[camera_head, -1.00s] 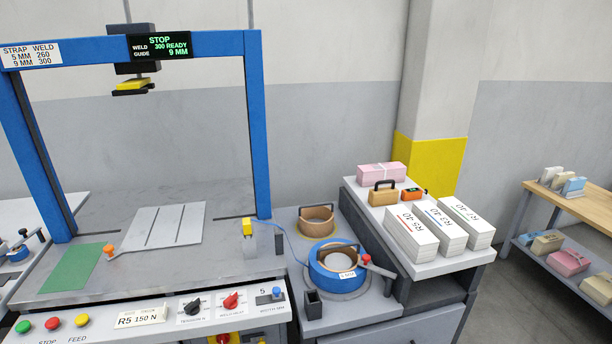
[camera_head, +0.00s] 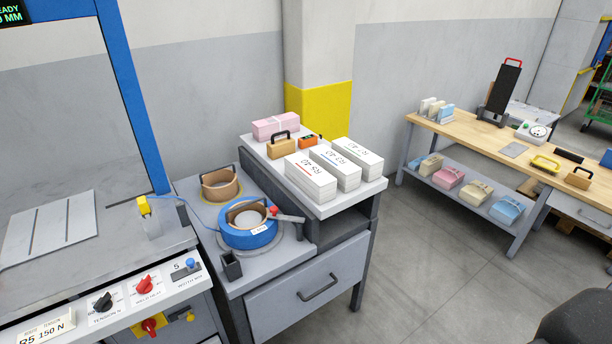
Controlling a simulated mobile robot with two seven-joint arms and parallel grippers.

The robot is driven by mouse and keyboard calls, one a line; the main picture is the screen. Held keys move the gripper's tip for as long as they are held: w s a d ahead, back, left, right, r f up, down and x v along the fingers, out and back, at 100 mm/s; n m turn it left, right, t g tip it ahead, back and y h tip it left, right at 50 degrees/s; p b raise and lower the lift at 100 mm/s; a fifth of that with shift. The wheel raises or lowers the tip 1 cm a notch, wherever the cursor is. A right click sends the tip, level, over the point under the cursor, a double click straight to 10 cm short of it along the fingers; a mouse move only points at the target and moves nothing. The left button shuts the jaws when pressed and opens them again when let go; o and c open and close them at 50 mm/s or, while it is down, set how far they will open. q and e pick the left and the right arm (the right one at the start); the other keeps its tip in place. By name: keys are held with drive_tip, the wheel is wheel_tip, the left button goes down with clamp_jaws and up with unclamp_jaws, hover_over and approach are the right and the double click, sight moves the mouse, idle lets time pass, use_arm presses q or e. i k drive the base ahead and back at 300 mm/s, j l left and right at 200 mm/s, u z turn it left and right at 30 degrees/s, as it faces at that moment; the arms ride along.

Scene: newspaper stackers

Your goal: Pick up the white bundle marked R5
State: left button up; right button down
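The white bundle marked R5 (camera_head: 311,180) lies on the grey side cabinet's top (camera_head: 345,200), with its label and a red line on its upper face. It is the leftmost of three white bundles in a row. The R3 bundle (camera_head: 336,169) lies right beside it, and the R7 bundle (camera_head: 358,157) is farthest right. Neither of my grippers shows in the head view.
A wooden block with a black handle (camera_head: 282,147), an orange device (camera_head: 310,142) and a pink bundle (camera_head: 275,126) sit behind the bundles. A blue strap reel (camera_head: 248,225) stands left. A wooden bench (camera_head: 478,141) stands right. Open floor (camera_head: 415,245) lies between.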

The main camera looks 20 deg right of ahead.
sight(317, 184)
drive_tip(key=i, duration=0.65)
drive_tip(key=i+j+z, duration=0.1)
drive_tip(key=z, duration=0.3)
drive_tip(key=i+z, duration=0.1)
drive_tip(key=z, duration=1.25)
